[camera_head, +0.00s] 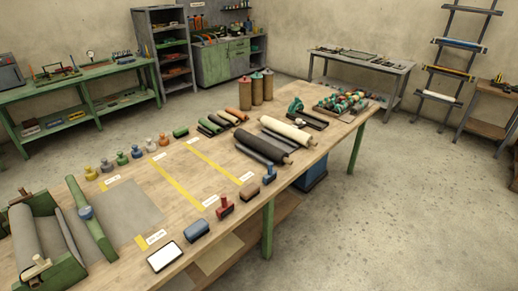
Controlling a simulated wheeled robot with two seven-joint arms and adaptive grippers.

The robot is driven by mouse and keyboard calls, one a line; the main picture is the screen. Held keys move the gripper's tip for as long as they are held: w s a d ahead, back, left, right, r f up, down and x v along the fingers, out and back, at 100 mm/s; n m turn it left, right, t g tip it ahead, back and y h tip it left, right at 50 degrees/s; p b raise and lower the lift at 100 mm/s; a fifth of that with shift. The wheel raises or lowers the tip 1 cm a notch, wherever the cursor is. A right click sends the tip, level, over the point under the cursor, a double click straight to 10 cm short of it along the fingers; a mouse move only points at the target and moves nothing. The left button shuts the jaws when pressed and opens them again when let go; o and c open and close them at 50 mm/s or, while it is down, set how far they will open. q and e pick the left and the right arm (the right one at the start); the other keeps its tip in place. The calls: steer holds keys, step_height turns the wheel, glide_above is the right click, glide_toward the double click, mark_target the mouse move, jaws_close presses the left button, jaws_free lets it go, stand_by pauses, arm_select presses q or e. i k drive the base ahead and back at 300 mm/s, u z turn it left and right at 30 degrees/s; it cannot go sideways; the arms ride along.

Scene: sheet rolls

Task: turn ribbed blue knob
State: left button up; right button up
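A blue knob (86,212) sits on a green bar-shaped piece (92,225) at the near left of the wooden table. It is too small to tell whether its side is ribbed. Neither of my grippers shows in the head view.
A green-framed roller (24,240) fills the table's near left corner. A white-faced tablet-like item (164,257), a dark blue block (197,230) and red stamp-like pieces (225,207) line the front edge. Cream and dark rolls (288,130) lie farther right. Yellow strips mark clear tabletop between.

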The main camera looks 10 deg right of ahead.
mark_target(85, 213)
steer(key=u, duration=1.55)
